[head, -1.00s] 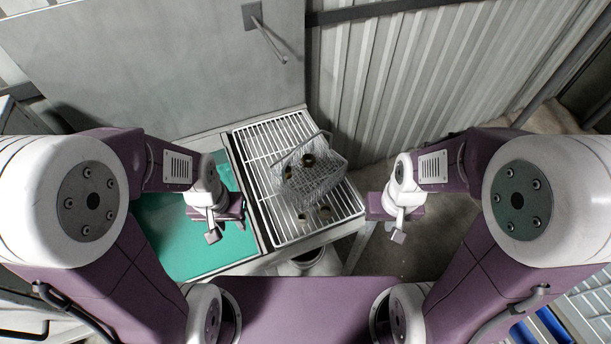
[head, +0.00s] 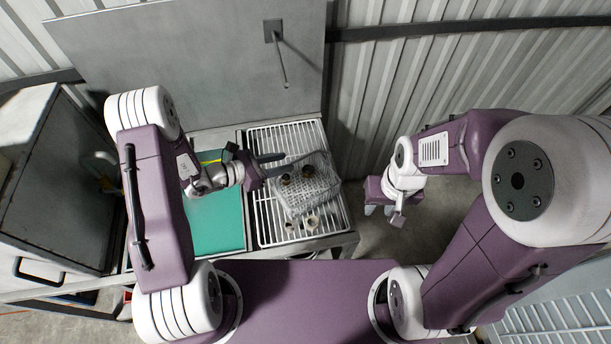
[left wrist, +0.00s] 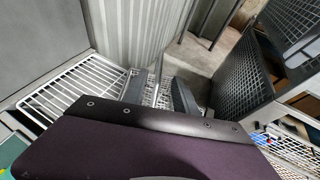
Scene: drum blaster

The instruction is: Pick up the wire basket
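The wire basket (head: 318,192) sits tilted on the white wire rack in the head view, with a few small dark round parts (head: 308,171) in it. My left gripper (head: 279,165) is at the basket's left upper side, its fingers pointing right toward it. In the left wrist view its two dark fingers (left wrist: 160,92) stand apart, with a thin upright rod and wire mesh between them. I cannot tell whether they touch the basket. My right gripper (head: 383,210) hangs to the right of the rack, apart from the basket, its fingers apart and empty.
The white rack (head: 262,225) lies beside a green surface (head: 215,222) on the bench. Small pale parts (head: 312,223) are near the basket's front. A grey panel with a lever (head: 278,55) stands behind. A grey cabinet (head: 65,190) is at left.

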